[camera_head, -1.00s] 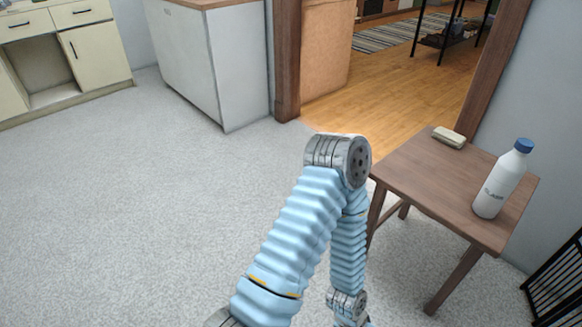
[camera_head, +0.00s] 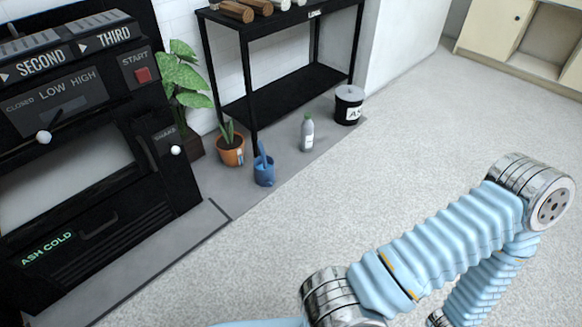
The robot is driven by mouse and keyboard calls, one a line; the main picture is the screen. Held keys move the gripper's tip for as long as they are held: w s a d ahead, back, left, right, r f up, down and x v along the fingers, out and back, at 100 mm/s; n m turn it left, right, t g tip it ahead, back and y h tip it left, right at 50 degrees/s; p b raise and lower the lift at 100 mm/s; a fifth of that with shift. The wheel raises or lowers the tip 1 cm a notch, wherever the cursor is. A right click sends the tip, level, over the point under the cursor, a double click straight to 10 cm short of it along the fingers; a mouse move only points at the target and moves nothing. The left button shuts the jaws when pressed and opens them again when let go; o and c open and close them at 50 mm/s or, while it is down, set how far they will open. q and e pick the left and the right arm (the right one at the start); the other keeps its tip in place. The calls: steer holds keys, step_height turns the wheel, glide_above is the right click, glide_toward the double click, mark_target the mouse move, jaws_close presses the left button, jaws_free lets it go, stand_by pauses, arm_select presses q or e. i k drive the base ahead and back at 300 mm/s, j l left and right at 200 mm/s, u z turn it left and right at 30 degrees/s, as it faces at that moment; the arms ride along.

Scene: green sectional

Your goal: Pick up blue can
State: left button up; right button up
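A small blue can (camera_head: 264,171), which looks like a watering can with a raised spout or handle, stands on the grey floor slab between a potted plant and a bottle. It is upright, and nothing of mine touches it. One of my light-blue arms crosses the lower right of the view, well to the right of the can. Neither of my grippers shows.
A terracotta pot (camera_head: 231,151) stands just left of the can; a grey bottle (camera_head: 307,133) and a black bin (camera_head: 348,106) stand to its right. A black rack (camera_head: 294,92) is behind, a black stove (camera_head: 88,150) left. Open carpet (camera_head: 300,225) lies in front.

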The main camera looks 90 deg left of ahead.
mark_target(264, 165)
steer(key=u, duration=3.15)
steer(key=i+l, duration=0.2)
steer(key=i, duration=0.25)
steer(key=i+l, duration=0.2)
steer(key=i, duration=0.3)
steer(key=i+l, duration=0.2)
steer(key=i, duration=0.25)
steer(key=i+l+u, duration=0.1)
steer(key=i, duration=0.35)
steer(key=l, duration=0.1)
